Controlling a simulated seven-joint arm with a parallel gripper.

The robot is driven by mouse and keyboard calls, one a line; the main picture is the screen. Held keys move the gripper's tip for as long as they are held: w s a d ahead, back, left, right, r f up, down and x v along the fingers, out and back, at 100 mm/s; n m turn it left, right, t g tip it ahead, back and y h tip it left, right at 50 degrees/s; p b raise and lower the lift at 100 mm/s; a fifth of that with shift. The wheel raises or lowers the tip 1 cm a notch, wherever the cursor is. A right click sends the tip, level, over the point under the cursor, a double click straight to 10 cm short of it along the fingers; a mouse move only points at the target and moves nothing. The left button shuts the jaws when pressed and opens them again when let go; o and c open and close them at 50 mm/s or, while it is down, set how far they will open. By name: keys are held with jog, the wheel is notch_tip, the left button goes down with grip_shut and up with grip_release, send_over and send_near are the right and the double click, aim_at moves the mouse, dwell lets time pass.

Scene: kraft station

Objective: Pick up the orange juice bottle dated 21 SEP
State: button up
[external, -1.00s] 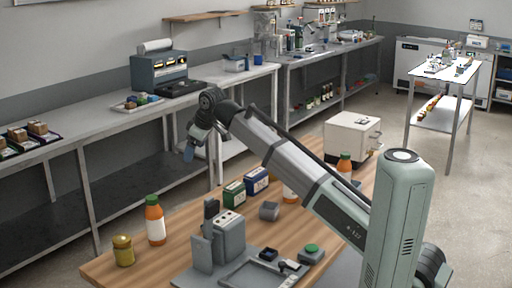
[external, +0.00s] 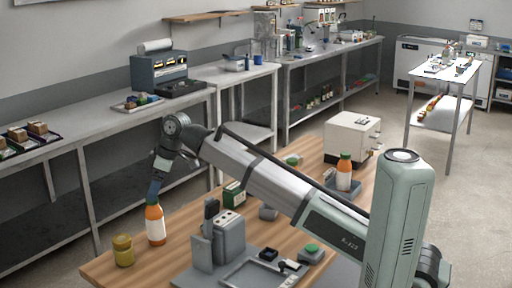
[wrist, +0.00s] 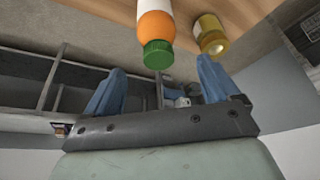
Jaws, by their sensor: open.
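An orange juice bottle (external: 155,226) with a white label stands upright at the left end of the wooden table. Its green cap and orange neck show close up in the wrist view (wrist: 156,28). A second orange juice bottle (external: 344,176) stands farther right, near the white box. No date on either label is readable. My gripper (external: 154,190) is just above the left bottle, pointing down at its top. In the wrist view my gripper (wrist: 160,86) is open, its blue fingers apart and empty, with the green cap ahead between them. I cannot tell whether they touch it.
A yellow-lidded jar (external: 123,251) stands close left of the bottle and also shows in the wrist view (wrist: 210,34). A grey device (external: 228,235) and a green box (external: 234,195) are to the right. A white box (external: 351,137) stands at the back right.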

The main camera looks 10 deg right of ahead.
aim_at(150, 203)
jog(key=shift+x, duration=3.4)
jog(key=shift+d, duration=0.2)
jog(key=shift+c, duration=0.4)
grip_shut()
